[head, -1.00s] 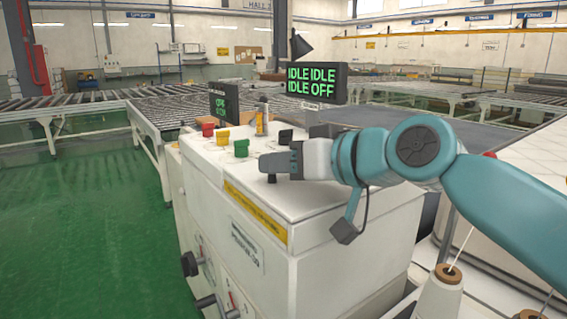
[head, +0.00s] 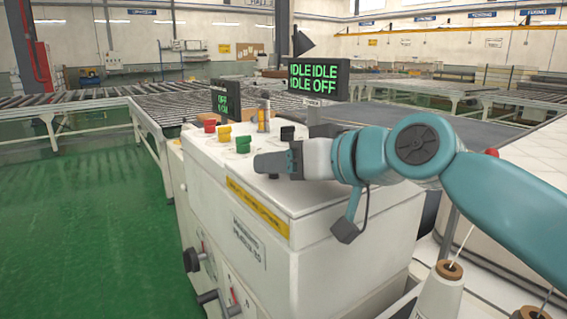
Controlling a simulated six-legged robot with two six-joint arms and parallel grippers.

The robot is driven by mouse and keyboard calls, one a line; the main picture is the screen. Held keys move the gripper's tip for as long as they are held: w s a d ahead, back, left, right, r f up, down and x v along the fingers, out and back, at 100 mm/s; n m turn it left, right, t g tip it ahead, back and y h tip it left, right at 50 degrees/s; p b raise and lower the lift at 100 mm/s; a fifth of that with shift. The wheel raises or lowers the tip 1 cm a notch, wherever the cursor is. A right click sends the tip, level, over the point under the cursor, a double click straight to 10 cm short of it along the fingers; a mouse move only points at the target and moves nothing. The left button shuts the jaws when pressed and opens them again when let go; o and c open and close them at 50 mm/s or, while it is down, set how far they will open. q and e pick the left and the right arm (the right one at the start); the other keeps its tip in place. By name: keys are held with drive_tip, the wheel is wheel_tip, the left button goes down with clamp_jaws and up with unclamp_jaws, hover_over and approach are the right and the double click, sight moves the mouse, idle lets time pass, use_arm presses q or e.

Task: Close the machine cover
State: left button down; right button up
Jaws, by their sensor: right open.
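The white machine (head: 330,240) stands in front of me with a yellow label strip along its top edge. Its flat top carries a red button (head: 210,126), a yellow button (head: 224,134) and a green button (head: 243,144). My right gripper (head: 262,163) is over the top panel, just in front of the green button. It is open and holds nothing that I can see. A small dark part under the gripper is mostly hidden by it. I cannot make out which part is the cover. My left gripper is not in view.
A display (head: 318,78) reading "IDLE IDLE IDLE OFF" stands behind the panel, with a smaller screen (head: 226,98) to its left. Thread cones (head: 440,295) stand at the lower right. Roller conveyors (head: 170,108) lie behind. The green floor (head: 90,230) at left is clear.

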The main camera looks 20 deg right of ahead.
idle(0.3)
drive_tip(key=v, duration=1.6)
drive_tip(key=shift+p, duration=0.4)
drive_tip(key=shift+s+d, duration=0.1)
